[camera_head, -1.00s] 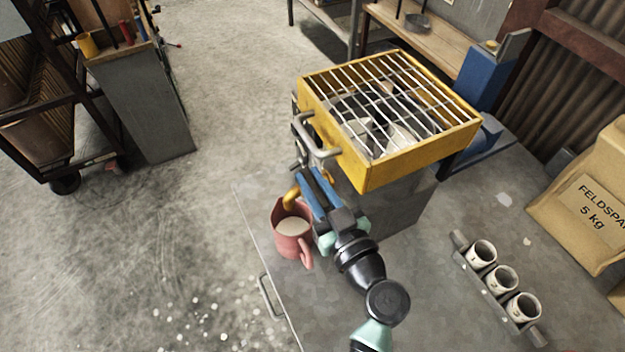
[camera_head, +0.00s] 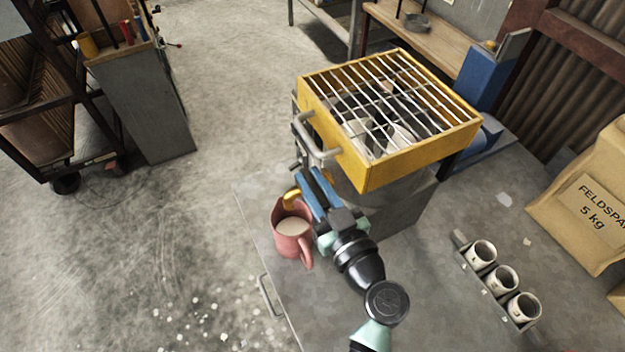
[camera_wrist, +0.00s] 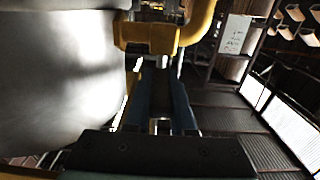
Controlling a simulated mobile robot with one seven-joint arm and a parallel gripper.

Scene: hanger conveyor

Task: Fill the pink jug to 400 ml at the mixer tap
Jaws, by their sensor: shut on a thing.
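The pink jug (camera_head: 288,246) stands upright at the left edge of the grey worktop, its handle toward the front right. Pale liquid (camera_head: 292,227) shows inside it; I cannot read a level mark. The yellow tap (camera_head: 292,198) of the mixer (camera_head: 392,187) is over the jug's back rim; it also shows in the wrist view (camera_wrist: 150,36). My gripper (camera_head: 309,182) is beside the tap, right of the jug and apart from it. Its blue fingers (camera_wrist: 161,120) are shut on what looks like the tap's lever, mostly hidden between them. I cannot make out a stream.
The mixer's yellow guard frame (camera_head: 350,171) and grey handle (camera_head: 318,148) rise just behind my gripper. A rack of three cups (camera_head: 492,287) and a feldspar bag (camera_head: 590,205) are on the right.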

